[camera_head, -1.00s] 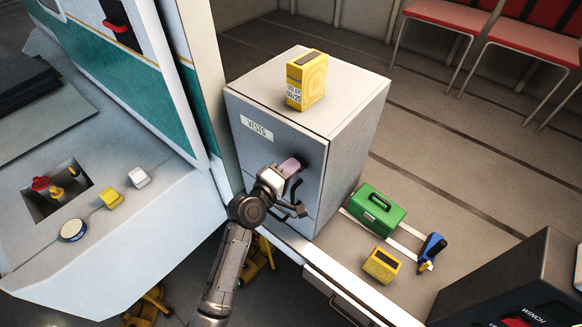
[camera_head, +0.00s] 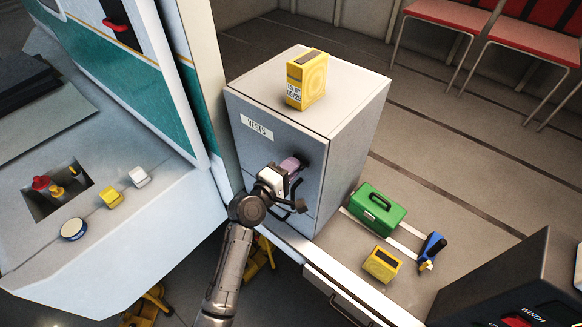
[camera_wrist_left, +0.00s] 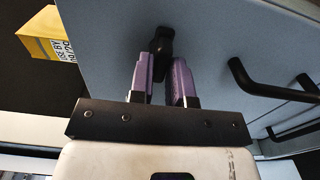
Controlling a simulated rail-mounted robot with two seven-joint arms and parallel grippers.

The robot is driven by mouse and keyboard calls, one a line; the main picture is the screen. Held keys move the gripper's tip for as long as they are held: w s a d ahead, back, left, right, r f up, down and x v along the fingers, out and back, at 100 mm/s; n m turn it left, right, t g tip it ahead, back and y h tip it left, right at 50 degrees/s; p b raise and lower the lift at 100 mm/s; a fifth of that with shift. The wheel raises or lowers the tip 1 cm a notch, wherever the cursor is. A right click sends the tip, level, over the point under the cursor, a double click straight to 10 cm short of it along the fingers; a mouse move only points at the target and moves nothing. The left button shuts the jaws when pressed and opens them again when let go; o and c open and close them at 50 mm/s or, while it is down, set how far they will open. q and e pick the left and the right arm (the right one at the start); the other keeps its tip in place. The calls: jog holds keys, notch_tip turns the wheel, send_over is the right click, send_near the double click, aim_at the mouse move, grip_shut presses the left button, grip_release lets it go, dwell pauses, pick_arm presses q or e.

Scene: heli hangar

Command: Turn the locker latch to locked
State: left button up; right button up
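The pale grey locker (camera_head: 270,165) stands at mid-picture with a "VESTS" label on its door. Its black latch (camera_wrist_left: 162,42) shows in the left wrist view, standing out from the door. My left gripper (camera_head: 292,165) is at the upper part of the locker door. In the left wrist view its two purple fingers (camera_wrist_left: 162,72) are close together, one on each side of the latch's lower part, and look shut on it. In the head view the gripper hides most of the latch. My right gripper is not in view.
Black door handles (camera_wrist_left: 255,82) sit right of the fingers in the wrist view. A yellow box (camera_head: 307,80) stands on the locker. A green case (camera_head: 377,209), a yellow box (camera_head: 382,264) and a blue tool (camera_head: 432,248) lie right of it.

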pick_arm(q)
jog(key=o, duration=0.4)
jog(key=shift+b+v, duration=1.7)
jog(key=shift+v, duration=5.2)
